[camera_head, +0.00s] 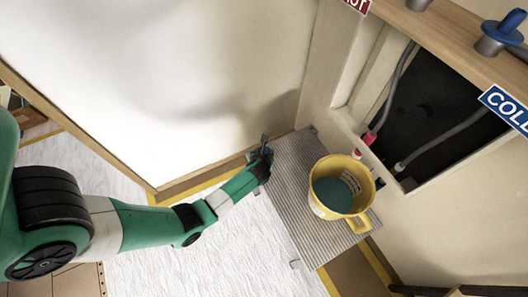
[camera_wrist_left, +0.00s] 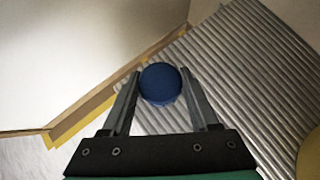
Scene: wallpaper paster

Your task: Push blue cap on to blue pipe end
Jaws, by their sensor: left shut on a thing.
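My left gripper (camera_head: 264,146) is low over the far left corner of the ridged grey mat. In the left wrist view its two fingers (camera_wrist_left: 160,92) are closed around the sides of a round, dark blue cap (camera_wrist_left: 160,82). In the head view the cap is too small to make out clearly. At the wall opening on the right, a grey pipe ends in a pale tip (camera_head: 400,166); no blue colour shows on it. Another pipe ends in a red-pink piece (camera_head: 369,137). My right gripper is not in view.
A yellow bucket (camera_head: 318,205) with teal contents stands on the ridged grey mat (camera_head: 290,170), between my left gripper and the wall opening (camera_head: 430,100). A wooden shelf (camera_head: 450,45) with a blue-handled tap (camera_head: 503,27) and a COLD sign (camera_head: 508,108) runs above the opening.

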